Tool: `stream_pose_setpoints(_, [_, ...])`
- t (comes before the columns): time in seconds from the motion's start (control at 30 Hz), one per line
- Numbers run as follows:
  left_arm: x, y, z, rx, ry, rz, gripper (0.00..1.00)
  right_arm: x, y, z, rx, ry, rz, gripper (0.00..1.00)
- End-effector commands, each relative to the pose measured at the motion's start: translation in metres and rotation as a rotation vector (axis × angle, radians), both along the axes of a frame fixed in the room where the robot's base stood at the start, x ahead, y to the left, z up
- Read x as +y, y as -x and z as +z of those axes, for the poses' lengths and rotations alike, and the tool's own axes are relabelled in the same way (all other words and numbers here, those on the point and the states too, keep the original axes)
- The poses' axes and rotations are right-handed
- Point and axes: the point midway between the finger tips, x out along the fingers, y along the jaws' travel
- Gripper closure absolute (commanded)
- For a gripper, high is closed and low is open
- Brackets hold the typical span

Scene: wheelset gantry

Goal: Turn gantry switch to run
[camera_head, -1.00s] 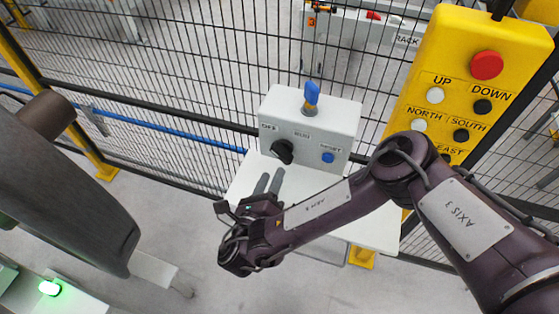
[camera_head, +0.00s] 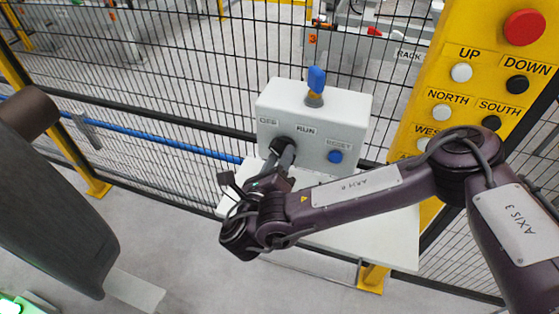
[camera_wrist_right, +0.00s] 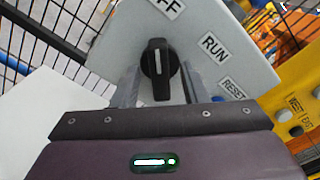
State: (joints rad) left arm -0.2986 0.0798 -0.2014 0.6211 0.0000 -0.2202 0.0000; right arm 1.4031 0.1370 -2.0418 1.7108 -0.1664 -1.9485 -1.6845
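The black gantry switch (camera_head: 279,145) is on the front of a white box (camera_head: 352,105), with an OFF label upper left of it and a RUN label (camera_head: 306,131) to its right. In the right wrist view the black knob (camera_wrist_right: 157,68) points up toward OFF, its white line on the upper half. My right gripper (camera_head: 282,156) is at the switch. In the wrist view its open fingers (camera_wrist_right: 158,88) stand either side of the knob, with a narrow gap visible at each side. The fingertips partly hide the knob in the head view.
A blue RESET button (camera_head: 335,157) is right of the switch, and a blue-topped part (camera_head: 316,82) stands on the box. A white shelf (camera_head: 385,235) lies below. Black mesh fence (camera_head: 180,60) is behind. A yellow button panel (camera_head: 440,85) stands right.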

Motion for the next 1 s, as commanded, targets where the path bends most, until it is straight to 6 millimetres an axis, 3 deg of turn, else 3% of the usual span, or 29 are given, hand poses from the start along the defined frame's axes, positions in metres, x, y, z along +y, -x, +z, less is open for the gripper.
stream_pose_setpoints(0.37, [-0.0002, 0.0006, 0.0021, 0.001, 0.000, 0.001, 0.37, -0.0024, -0.0064, -0.0003, 0.001, 0.001, 0.001, 0.60])
stream_pose_setpoints(0.67, [0.0000, 0.0010, 0.0019, 0.001, 0.000, 0.001, 0.37, -0.0022, -0.0062, -0.0005, 0.001, 0.001, 0.001, 0.99])
stream_pose_setpoints(1.0, [0.0002, 0.0017, -0.0040, 0.002, 0.000, 0.002, 0.37, -0.0023, -0.0061, -0.0024, -0.010, -0.035, 0.000, 1.00])
